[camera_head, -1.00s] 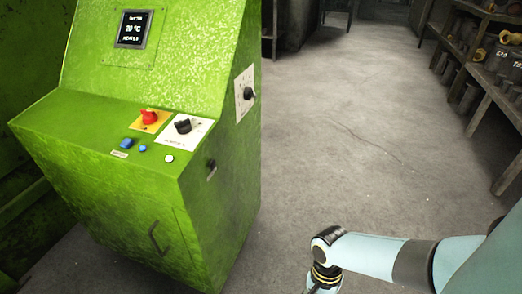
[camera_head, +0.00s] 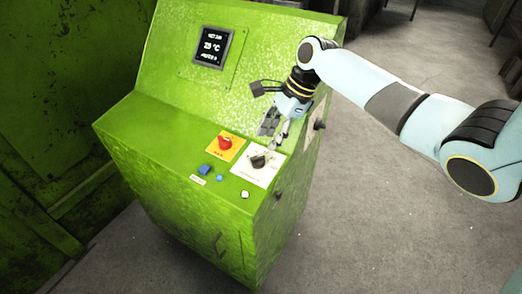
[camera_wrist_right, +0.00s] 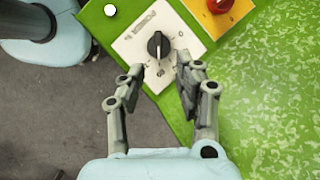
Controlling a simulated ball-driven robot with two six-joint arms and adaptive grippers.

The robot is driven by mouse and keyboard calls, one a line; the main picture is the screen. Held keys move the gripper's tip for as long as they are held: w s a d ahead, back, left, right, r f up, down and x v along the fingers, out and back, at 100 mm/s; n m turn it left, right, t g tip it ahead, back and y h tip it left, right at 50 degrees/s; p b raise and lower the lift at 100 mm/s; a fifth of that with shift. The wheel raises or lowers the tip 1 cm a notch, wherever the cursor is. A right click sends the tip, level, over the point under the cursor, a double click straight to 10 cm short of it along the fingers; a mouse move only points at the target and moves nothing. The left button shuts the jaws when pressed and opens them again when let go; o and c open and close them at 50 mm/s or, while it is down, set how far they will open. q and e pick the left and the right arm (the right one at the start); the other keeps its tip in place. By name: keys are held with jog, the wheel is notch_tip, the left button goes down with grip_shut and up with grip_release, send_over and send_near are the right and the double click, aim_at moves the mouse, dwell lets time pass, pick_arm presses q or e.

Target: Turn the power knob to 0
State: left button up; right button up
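The power knob (camera_head: 259,161) is a black rotary knob on a white label plate (camera_head: 266,175) on the sloping top of the green press cabinet. In the right wrist view the knob (camera_wrist_right: 158,45) sits on its plate, which reads POWER. My right gripper (camera_head: 275,137) is above the panel, close to the knob. In the right wrist view its two fingers (camera_wrist_right: 157,82) are apart, with nothing between the pads; the knob lies just ahead of the fingertips, and I see no contact. My left gripper is not in view.
A red knob on a yellow plate (camera_head: 226,143) is left of the power knob. Blue buttons (camera_head: 205,169) and a white button (camera_head: 245,195) are in front. Another dark knob (camera_head: 320,125) is on the cabinet's side. A display (camera_head: 212,47) stands behind.

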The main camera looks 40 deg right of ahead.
aim_at(261, 156)
jog(key=b+x, duration=0.1)
jog(key=x, duration=0.4)
jog(key=shift+a+f, duration=0.15)
jog(key=shift+f, duration=0.4)
jog(key=shift+a, duration=0.1)
jog(key=shift+c, duration=0.6)
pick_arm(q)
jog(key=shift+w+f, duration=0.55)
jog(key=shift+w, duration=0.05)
pick_arm(e)
jog(key=shift+f, duration=0.1)
grip_shut()
